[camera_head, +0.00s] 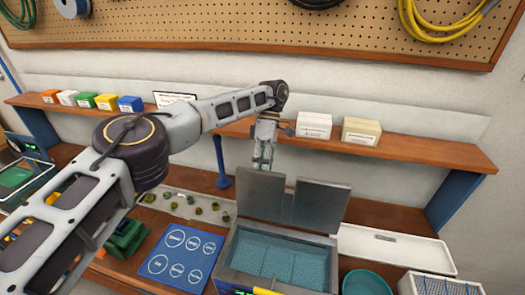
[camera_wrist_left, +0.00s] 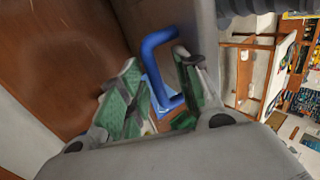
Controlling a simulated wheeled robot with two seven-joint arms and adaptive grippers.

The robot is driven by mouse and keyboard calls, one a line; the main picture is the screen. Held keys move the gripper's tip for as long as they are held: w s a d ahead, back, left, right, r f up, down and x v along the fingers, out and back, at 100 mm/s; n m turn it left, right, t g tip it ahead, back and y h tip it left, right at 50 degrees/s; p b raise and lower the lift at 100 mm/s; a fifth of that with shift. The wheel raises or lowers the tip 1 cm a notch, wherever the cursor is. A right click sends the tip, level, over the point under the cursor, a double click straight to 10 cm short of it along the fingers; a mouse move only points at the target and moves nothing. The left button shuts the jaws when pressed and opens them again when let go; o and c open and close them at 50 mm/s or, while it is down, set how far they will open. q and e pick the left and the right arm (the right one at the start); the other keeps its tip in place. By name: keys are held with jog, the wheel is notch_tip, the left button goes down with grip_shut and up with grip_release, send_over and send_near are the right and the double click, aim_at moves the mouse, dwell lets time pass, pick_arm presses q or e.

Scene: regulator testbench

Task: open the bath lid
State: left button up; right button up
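The bath (camera_head: 228,262) is a grey metal box at the front centre, with teal liquid inside. Its grey lid (camera_head: 318,206) stands raised at the back, in two panels with a notch between them. My left gripper (camera_head: 264,160) points down just above and behind the left panel. In the left wrist view its green-padded fingers (camera_wrist_left: 156,85) are apart. A blue C-shaped handle (camera_wrist_left: 153,75) shows between and beyond them, beside a grey surface. I cannot tell whether the fingers touch it. The handle is hidden in the head view. My right gripper is not in view.
A wooden shelf (camera_head: 420,152) runs behind the bath, with a white box (camera_head: 314,125) and a cream box (camera_head: 361,131) near my gripper. A blue mat (camera_head: 178,262) lies left of the bath. A teal bowl (camera_head: 366,284) and white rack (camera_head: 440,284) stand right.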

pick_arm(q)
notch_tip(320, 180, up, 9)
jog(key=shift+r, duration=0.2)
dwell(1.1)
jog(key=shift+s, duration=0.1)
jog(key=shift+s, duration=0.1)
dwell(0.5)
